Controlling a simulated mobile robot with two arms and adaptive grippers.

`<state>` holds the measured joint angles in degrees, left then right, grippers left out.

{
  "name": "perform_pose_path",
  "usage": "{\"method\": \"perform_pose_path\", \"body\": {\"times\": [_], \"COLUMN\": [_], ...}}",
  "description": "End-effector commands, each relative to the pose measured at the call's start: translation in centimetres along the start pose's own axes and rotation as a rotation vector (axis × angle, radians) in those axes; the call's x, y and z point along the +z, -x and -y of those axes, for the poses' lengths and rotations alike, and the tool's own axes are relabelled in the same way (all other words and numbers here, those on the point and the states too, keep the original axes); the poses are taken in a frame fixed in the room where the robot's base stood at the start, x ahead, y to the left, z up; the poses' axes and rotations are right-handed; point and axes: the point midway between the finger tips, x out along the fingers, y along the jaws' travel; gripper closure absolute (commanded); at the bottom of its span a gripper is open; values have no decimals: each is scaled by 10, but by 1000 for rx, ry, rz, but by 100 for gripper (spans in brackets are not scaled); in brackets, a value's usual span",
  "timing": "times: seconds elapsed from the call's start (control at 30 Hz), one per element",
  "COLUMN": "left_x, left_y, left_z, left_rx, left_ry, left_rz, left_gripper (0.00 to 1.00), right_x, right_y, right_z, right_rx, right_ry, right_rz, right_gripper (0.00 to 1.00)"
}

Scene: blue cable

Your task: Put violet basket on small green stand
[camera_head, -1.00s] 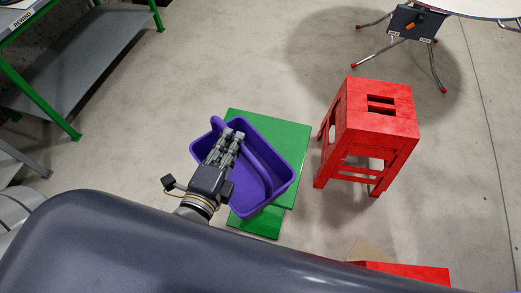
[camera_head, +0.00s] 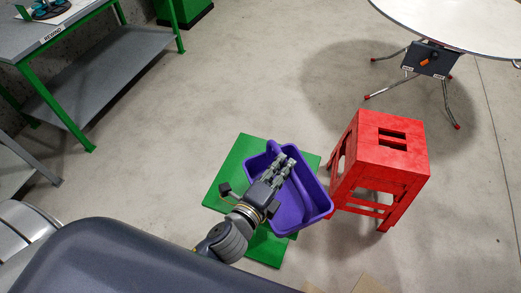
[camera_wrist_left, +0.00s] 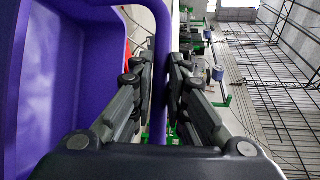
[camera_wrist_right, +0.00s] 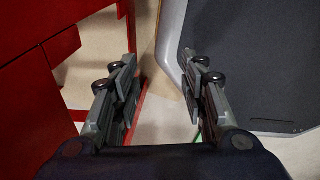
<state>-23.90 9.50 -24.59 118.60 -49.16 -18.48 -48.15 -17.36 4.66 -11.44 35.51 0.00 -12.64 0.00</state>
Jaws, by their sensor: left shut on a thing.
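The violet basket (camera_head: 306,204) appears in the head view over the right part of the small green stand (camera_head: 232,170). Whether it touches the stand top cannot be told. My left gripper (camera_head: 287,164) is shut on the basket's handle. In the left wrist view, the handle (camera_wrist_left: 160,60) runs between the fingers of my left gripper (camera_wrist_left: 158,85), with the basket wall on the left. My right gripper (camera_wrist_right: 160,80) shows in the right wrist view only, with its fingers apart and nothing between them.
A red stool (camera_head: 385,160) stands close to the right of the basket. A green-framed workbench (camera_head: 95,60) is at the upper left, and a round white table (camera_head: 465,20) at the upper right. The floor between is clear. Red furniture (camera_wrist_right: 50,70) shows left of my right gripper.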

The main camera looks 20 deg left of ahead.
Motion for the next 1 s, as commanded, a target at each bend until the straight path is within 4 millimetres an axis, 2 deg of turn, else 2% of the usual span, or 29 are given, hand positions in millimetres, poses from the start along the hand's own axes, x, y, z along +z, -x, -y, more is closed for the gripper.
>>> {"method": "perform_pose_path", "body": {"times": [0.2, 0.43, 0.6, 0.83, 1.0], "left_x": [50, 86, 95, 92, 91], "left_y": [-26, -46, -51, -56, -56], "left_z": [-2, -8, -12, -43, -45], "left_rx": [-4, -4, -3, -1, -4], "left_ry": [-7, -2, 1, 4, 1], "left_rz": [1, -1, 0, 1, -1], "left_gripper": [100, 100, 100, 100, 100], "right_x": [-2, -4, -4, -4, -5], "right_y": [13, 18, 18, 10, 10], "right_z": [-3, -3, -2, 0, 4], "right_rx": [3, 3, 3, 0, -4], "right_ry": [-1, -1, -1, 0, 0], "right_rz": [-2, -3, -3, -4, -5], "right_gripper": [60, 60, 60, 60, 60]}}
